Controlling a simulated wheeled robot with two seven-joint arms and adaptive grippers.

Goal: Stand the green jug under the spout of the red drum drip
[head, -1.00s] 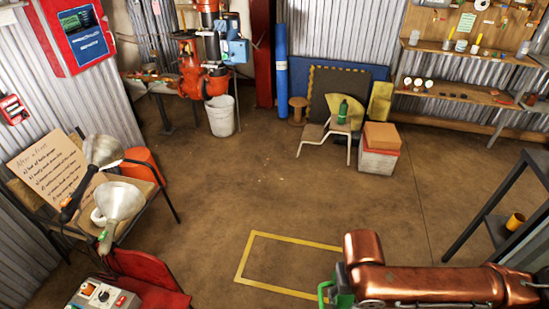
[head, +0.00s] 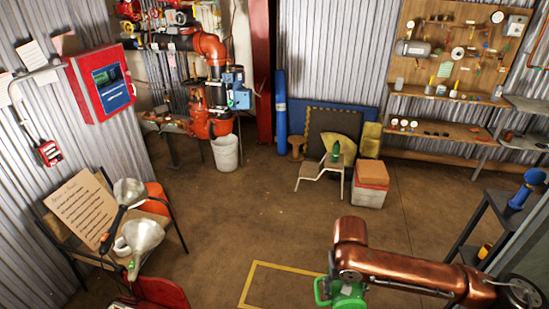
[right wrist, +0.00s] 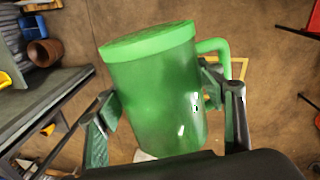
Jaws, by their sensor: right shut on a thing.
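The green jug (head: 350,298) shows at the bottom of the head view, partly cut off by the frame edge, with its handle to the left. In the right wrist view the jug (right wrist: 155,95) fills the middle, its handle to the right. My right gripper (right wrist: 162,110) is shut on its body, one finger on each side. The jug is held above the floor. The red piping with a drum-like red body (head: 199,105) stands at the back left, well away from the jug. Its spout is too small to make out. My left gripper is not in view.
A white bucket (head: 226,153) stands on the floor below the red piping. A dark shelf (head: 480,215) is at the right. The middle floor is clear.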

